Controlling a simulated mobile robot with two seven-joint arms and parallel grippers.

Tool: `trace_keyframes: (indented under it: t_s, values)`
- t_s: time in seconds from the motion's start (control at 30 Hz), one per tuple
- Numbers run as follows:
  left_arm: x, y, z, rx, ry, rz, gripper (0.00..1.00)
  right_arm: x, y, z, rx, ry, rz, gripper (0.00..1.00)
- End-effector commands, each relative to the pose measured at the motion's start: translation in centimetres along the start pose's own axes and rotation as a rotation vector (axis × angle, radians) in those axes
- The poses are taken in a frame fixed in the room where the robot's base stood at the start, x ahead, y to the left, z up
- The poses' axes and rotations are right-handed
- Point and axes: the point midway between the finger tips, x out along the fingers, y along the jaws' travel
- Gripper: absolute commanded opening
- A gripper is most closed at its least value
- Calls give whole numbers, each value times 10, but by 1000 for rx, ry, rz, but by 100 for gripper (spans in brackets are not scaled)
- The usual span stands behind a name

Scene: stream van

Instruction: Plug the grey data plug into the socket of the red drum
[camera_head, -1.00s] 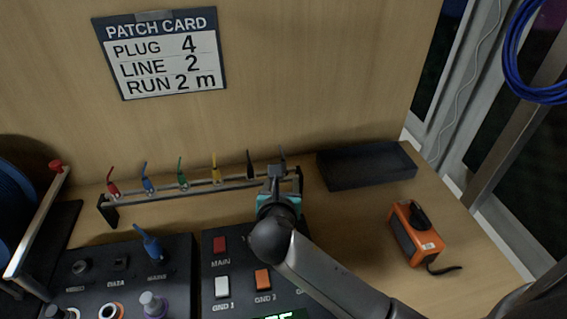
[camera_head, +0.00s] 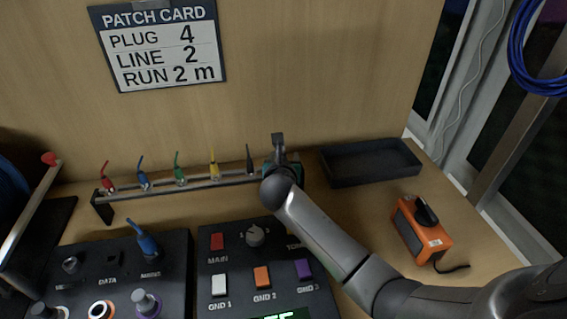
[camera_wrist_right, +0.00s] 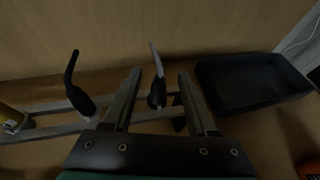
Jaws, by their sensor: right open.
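The grey plug (camera_wrist_right: 157,92) is in the right wrist view, with a dark body and a grey tail, at the right end of the plug rack. My right gripper (camera_head: 278,140) is over that end of the rack in the head view and hides the grey plug there. In the wrist view my right gripper (camera_wrist_right: 160,76) is open, with one finger on each side of the grey plug and gaps between. The black plug (camera_wrist_right: 80,97) is left of the fingers. No red drum shows. My left gripper is not in view.
The rack (camera_head: 123,191) also holds red, blue, green, yellow and black plugs. A black tray (camera_head: 372,178) is to its right, an orange device (camera_head: 421,232) in front of the tray. Control panels (camera_head: 200,258) fill the front. A blue plug (camera_head: 148,243) stands in the left panel.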

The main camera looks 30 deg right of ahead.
Motion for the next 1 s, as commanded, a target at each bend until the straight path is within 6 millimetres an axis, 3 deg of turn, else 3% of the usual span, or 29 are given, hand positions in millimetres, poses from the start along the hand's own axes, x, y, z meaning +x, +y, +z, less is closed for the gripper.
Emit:
trace_keyframes:
  t_s: [0.23,0.57,1.0]
  values:
    - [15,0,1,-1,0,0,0,30,1,-1,1,1,-1,58]
    - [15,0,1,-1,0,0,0,34,1,0,1,1,1,58]
    - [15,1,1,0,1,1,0,34,1,0,0,1,0,10]
